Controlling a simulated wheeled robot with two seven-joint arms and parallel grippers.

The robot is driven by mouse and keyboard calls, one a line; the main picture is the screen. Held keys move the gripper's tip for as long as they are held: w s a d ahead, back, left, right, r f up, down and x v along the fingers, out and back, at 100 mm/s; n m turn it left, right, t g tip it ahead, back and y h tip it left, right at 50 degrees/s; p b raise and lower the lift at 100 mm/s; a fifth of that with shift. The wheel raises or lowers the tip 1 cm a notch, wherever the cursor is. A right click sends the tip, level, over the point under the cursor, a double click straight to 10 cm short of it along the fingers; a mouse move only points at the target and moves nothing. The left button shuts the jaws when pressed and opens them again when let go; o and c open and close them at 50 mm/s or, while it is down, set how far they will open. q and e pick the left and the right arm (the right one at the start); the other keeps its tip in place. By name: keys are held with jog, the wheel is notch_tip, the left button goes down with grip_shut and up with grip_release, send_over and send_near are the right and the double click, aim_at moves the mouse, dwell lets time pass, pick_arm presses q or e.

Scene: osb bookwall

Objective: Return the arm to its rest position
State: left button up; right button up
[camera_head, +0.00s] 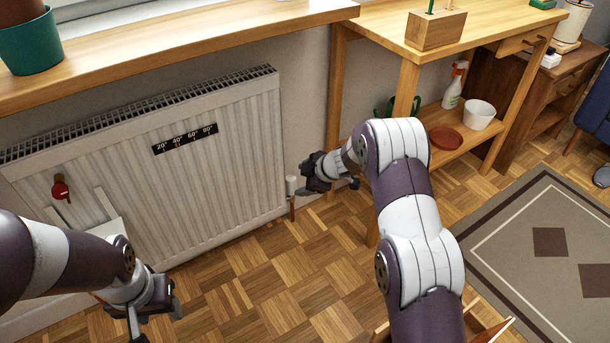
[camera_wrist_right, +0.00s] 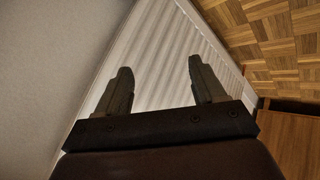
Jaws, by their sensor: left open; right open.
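My right arm reaches in from the lower right of the head view and bends back to the left. Its dark gripper (camera_head: 318,178) hangs by the right end of the radiator, close to the white valve (camera_head: 292,184); I cannot tell whether they touch. In the right wrist view the two fingers of this gripper (camera_wrist_right: 162,80) stand apart with nothing between them. My left arm comes in from the left. Its gripper (camera_head: 155,312) is low over the floor in front of the radiator, open, with no object visible in it.
The white radiator (camera_head: 225,160) stands under a wooden sill (camera_head: 190,50) with a green pot (camera_head: 32,45). A wooden bench (camera_head: 375,25) stands right of it; its lower shelf holds a white pot (camera_head: 480,115) and a reddish bowl (camera_head: 444,139). The parquet floor (camera_head: 270,285) between the arms is clear.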

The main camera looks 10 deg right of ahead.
dwell(0.3)
jog(key=s+d+m+g+h+p, duration=0.1)
jog(key=s+d+m+h, duration=0.4)
jog(key=s+d+m, duration=0.25)
jog(key=s+a+r+m+g+p, duration=0.2)
jog(key=s+r+m+g, duration=0.3)
jog(key=s, duration=0.9)
jog(key=s+a+r+m+p, duration=0.1)
jog(key=s+a+r+m, duration=0.15)
jog(key=s+r, duration=0.8)
jog(key=s+r+p, duration=0.3)
jog(key=r+p, duration=3.4)
jog(key=p, duration=0.2)
jog(key=shift+a+t, duration=0.15)
jog(key=shift+t, duration=0.15)
